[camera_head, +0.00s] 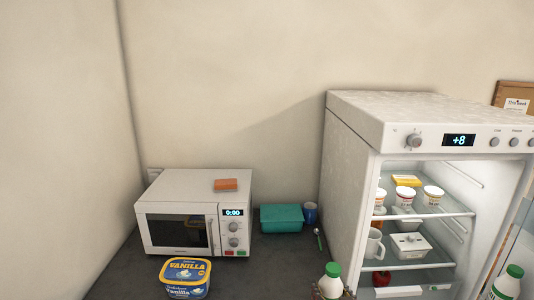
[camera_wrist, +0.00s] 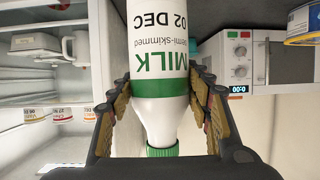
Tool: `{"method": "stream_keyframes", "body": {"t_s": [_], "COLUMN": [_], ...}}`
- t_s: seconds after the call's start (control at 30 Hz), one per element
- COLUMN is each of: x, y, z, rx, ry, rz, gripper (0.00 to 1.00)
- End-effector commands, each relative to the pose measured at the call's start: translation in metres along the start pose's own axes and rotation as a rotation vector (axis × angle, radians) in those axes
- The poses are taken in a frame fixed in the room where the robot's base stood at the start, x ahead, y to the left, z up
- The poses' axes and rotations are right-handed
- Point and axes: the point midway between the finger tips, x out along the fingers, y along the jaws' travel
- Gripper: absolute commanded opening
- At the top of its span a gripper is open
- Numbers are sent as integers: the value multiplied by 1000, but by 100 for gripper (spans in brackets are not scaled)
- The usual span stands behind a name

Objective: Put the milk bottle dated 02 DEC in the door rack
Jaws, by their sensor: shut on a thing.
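The milk bottle (camera_wrist: 158,60) is white with a green band, and its label reads MILK, semi-skimmed, 02 DEC. It appears upside down in the wrist view, its green cap (camera_wrist: 162,151) at the bottom. My gripper (camera_wrist: 160,95) is shut on it, one finger on each side. In the head view the held bottle (camera_head: 332,284) shows its top at the bottom edge, left of the fridge opening. The open fridge door with its rack (camera_head: 497,258) is at the far right. Another green-capped bottle (camera_head: 507,284) shows there; its date is unreadable and its base is cut off.
The fridge (camera_head: 345,165) stands open, its shelves holding yogurt pots (camera_head: 407,194), a mug (camera_head: 374,243) and a white container (camera_head: 410,244). A microwave (camera_head: 194,210), ice cream tub (camera_head: 186,277) and teal box (camera_head: 281,218) stand on the dark counter to the left.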

Motion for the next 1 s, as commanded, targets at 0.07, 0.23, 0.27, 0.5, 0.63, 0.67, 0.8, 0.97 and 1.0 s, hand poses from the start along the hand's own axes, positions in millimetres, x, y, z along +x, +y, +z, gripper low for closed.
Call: {"method": "stream_keyframes", "body": {"t_s": [0.07, 0.23, 0.27, 0.5, 0.63, 0.67, 0.8, 0.97, 1.0], "x": [5, 20, 22, 52, 65, 68, 76, 78, 78], "y": [1, 4, 5, 11, 14, 14, 16, 16, 16], "z": [15, 57, 65, 154, 190, 197, 220, 223, 223], "rx": [2, 6, 7, 15, 18, 18, 20, 20, 20], "ry": [1, -3, -3, -5, -1, 0, 3, 8, 8], "rz": [3, 12, 15, 35, 43, 44, 50, 51, 51], "gripper": [3, 3, 3, 3, 3, 3, 3, 3, 3]}}
